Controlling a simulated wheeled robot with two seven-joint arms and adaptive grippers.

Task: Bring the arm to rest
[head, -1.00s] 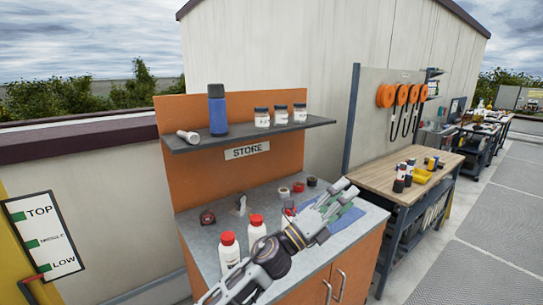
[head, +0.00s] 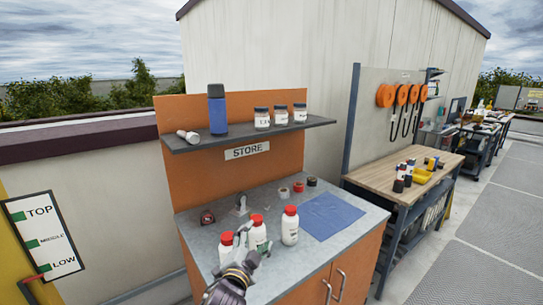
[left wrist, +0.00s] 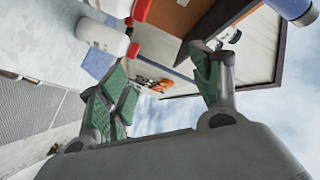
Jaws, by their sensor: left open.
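My left gripper (head: 241,246) is open in the head view, low at the front of the grey counter (head: 335,248). It overlaps the white bottles there. Its two fingers stand wide apart in the left wrist view (left wrist: 160,88), with nothing between them. Three white bottles with red caps stand on the counter: a left one (head: 226,252) partly hidden by the gripper, a middle one (head: 258,232) and a right one (head: 290,226). White bottles (left wrist: 102,36) also show beside the fingers in the left wrist view. I cannot tell if the gripper touches any. My right gripper is out of view.
A blue cloth (head: 330,215) lies right of the bottles. Tape rolls (head: 298,187) and a dark red tape measure (head: 207,217) lie farther back. A shelf (head: 245,136) above holds a blue flask (head: 217,110) and jars. A wooden workbench (head: 400,179) stands at right.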

